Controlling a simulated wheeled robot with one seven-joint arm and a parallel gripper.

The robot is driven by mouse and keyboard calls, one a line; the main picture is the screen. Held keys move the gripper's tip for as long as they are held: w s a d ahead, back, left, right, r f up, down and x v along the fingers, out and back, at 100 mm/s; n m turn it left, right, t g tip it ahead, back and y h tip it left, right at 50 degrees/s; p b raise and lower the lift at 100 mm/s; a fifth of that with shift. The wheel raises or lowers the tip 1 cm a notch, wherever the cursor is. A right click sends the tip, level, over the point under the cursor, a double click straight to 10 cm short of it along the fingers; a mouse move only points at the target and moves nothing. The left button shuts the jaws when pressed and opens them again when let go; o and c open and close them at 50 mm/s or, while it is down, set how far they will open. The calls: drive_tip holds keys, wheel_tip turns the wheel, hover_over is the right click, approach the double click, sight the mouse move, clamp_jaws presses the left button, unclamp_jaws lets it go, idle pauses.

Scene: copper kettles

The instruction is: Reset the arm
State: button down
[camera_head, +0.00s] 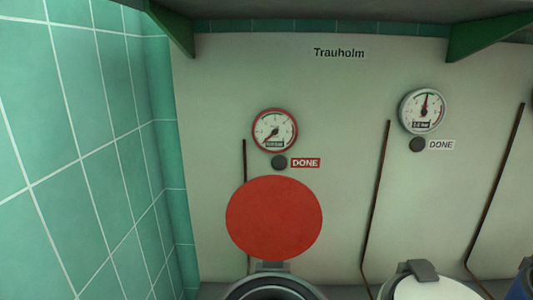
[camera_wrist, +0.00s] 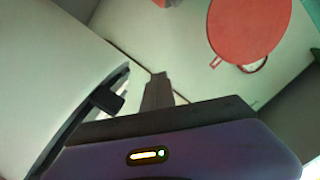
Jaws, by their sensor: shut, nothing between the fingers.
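My gripper (camera_wrist: 157,82) shows in the wrist view as narrow grey fingers, shut and empty, above a dark bar and a purple housing with a small lit indicator. It points toward a pale surface and touches nothing that I can see. My arm and gripper are not visible in the head view.
In the head view, a red disc (camera_head: 273,217) stands upright above a dark round opening (camera_head: 270,292). A red-rimmed gauge (camera_head: 275,130) and a grey-rimmed gauge (camera_head: 422,110) are on the pale wall, each above a dark button. A white round lid (camera_head: 435,289) lies lower right. Green tiles (camera_head: 80,150) are left.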

drive_tip(key=s+a+n+g, duration=0.1)
drive_tip(key=s+a+n, duration=0.1)
drive_tip(key=s, duration=1.5)
drive_tip(key=s+a+n+g, duration=0.1)
drive_tip(key=s+a+n, duration=0.2)
drive_tip(key=s, duration=1.5)
drive_tip(key=shift+s+a+r+n+h, duration=0.2)
drive_tip(key=shift+a+n+h, duration=0.15)
drive_tip(key=shift+n, duration=0.75)
